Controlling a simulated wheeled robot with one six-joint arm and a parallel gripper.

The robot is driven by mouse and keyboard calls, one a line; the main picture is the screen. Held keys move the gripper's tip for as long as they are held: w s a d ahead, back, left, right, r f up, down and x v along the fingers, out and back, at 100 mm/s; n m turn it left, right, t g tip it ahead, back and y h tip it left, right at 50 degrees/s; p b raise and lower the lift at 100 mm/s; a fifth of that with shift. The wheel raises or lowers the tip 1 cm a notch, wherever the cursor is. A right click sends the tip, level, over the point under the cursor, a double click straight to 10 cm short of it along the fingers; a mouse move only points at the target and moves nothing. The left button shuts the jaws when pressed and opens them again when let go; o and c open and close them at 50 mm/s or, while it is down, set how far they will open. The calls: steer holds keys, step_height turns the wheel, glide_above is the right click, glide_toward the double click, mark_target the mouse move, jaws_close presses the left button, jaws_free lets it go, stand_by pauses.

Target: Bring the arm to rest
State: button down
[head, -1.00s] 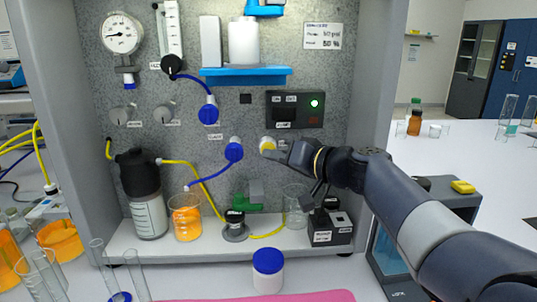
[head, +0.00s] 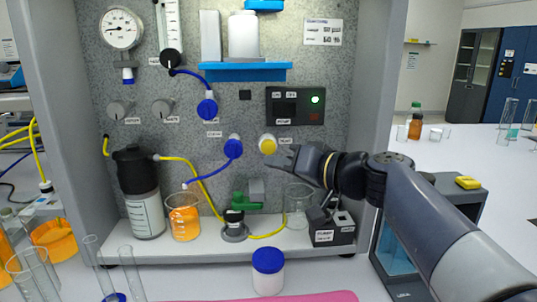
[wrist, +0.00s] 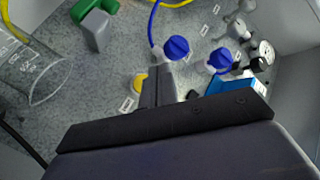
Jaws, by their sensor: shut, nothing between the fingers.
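My gripper (head: 285,157) is shut and empty in the head view, in front of the rig's speckled panel. Its tip is a little below and right of the yellow knob (head: 267,144) and appears apart from it. The arm reaches in from the lower right. In the wrist view my shut gripper (wrist: 158,80) points at the panel, and the yellow knob (wrist: 139,82) shows partly hidden behind its fingers. A blue knob with a blue tube (head: 233,147) is left of the yellow one; it also shows in the wrist view (wrist: 176,48).
Below my gripper stand a clear beaker (head: 298,205), a green-handled valve (head: 247,203) and a black block (head: 331,228). A beaker of orange liquid (head: 184,222) and a dark-capped bottle (head: 143,195) are to the left. A white jar with blue lid (head: 268,272) stands in front.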

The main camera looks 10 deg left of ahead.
steer(key=shift+s, duration=0.15)
steer(key=w+p, duration=0.1)
steer(key=p, duration=0.1)
steer(key=w+p, duration=0.1)
steer(key=p, duration=0.1)
steer(key=shift+a+r, duration=0.2)
steer(key=shift+r, duration=0.1)
steer(key=shift+p, duration=0.9)
steer(key=shift+s+d+f+b, duration=0.1)
steer(key=shift+s+d+b, duration=0.25)
steer(key=shift+s, duration=0.6)
steer(key=shift+s+d+f+b, duration=0.1)
steer(key=shift+s+b, duration=0.5)
steer(key=shift+s, duration=0.4)
steer(key=shift+s+d+f+b, duration=0.1)
steer(key=shift+s+d+b, duration=0.25)
steer(key=shift+s, duration=0.6)
steer(key=shift+w+a, duration=0.1)
steer(key=shift+w, duration=0.05)
